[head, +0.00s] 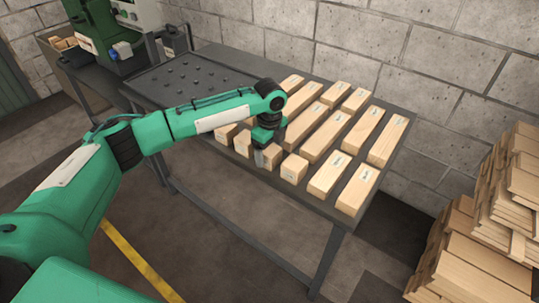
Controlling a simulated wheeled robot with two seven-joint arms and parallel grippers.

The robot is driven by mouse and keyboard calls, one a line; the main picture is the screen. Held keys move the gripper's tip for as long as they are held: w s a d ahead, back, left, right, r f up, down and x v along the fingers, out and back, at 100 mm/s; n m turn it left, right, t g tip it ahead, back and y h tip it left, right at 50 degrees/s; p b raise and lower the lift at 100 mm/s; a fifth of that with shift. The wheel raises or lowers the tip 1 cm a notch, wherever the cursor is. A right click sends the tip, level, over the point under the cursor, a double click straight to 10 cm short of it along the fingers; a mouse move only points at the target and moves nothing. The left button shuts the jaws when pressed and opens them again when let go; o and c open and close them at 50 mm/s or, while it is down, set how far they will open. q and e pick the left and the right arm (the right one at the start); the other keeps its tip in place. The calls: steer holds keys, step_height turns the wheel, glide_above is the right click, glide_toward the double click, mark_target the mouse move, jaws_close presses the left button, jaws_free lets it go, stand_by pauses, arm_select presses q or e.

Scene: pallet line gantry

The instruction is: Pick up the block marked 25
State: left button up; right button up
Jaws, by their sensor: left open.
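Several pale wooden blocks of differing lengths lie in rows on the right part of a dark metal table (355,214). They carry small labels, too small to read, so I cannot tell which block is marked 25. My left gripper (261,162) is open and points down at the front row. It is beside a short block (272,154) and partly overlaps it; I cannot tell whether they touch. Another short block (294,168) lies just to the right, and a further one (243,144) to the left. My left arm hides some blocks behind it. My right gripper is not in view.
A dark panel with round knobs (183,75) covers the table's left part. A green machine (105,35) stands at the upper left. Stacked planks (480,250) stand on the floor at right. A block wall (400,60) runs behind the table.

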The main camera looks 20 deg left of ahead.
arm_select(q)
steer(key=shift+f, duration=0.8)
steer(key=c, duration=1.1)
steer(key=shift+r, duration=0.1)
